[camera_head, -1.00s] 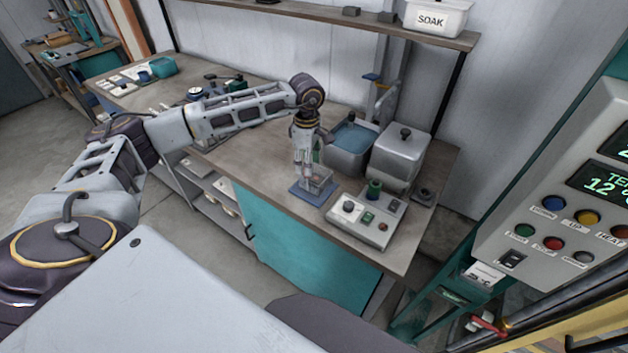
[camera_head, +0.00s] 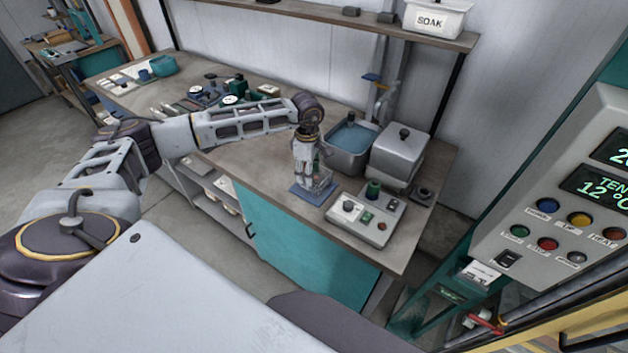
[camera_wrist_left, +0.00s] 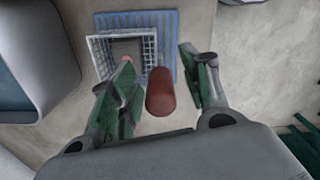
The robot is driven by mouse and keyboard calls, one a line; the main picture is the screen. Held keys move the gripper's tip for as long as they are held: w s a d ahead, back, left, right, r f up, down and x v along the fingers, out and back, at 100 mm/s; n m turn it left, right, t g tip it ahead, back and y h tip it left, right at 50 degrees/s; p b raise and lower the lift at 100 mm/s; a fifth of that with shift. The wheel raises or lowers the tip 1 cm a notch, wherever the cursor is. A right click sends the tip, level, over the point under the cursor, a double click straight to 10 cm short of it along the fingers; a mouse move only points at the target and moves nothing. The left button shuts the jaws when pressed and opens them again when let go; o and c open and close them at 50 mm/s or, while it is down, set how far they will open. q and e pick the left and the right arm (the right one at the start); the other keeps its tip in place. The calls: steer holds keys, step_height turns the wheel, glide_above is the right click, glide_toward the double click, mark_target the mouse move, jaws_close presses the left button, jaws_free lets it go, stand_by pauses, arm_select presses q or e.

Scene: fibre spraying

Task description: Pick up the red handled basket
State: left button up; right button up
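The basket (camera_wrist_left: 112,42) is a small wire-mesh box on a ribbed blue mat (camera_wrist_left: 168,28) in the left wrist view. Its thick red handle (camera_wrist_left: 160,92) points toward my wrist, between the two green-padded fingers of my left gripper (camera_wrist_left: 162,88). A visible gap on the right parts the handle from the finger there; the left finger is close beside it and overlaps the basket's edge. In the head view my left gripper (camera_head: 308,177) points down over the basket, which it partly hides, above the blue mat (camera_head: 304,197). My right gripper is not in view.
A control box (camera_head: 365,217) with knobs stands close to the right of the mat. Behind are a blue-filled metal tank (camera_head: 351,137) and a lidded metal box (camera_head: 398,152). A shelf (camera_head: 330,17) with a SOAK tub (camera_head: 436,18) hangs above. The bench's front edge is near.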

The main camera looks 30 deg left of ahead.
arm_select(q)
jaws_close()
steer(key=shift+r, duration=0.2)
step_height(320, 180, up, 10)
steer(key=shift+f+b, duration=0.15)
steer(key=shift+b, duration=0.85)
steer(key=shift+w, duration=0.1)
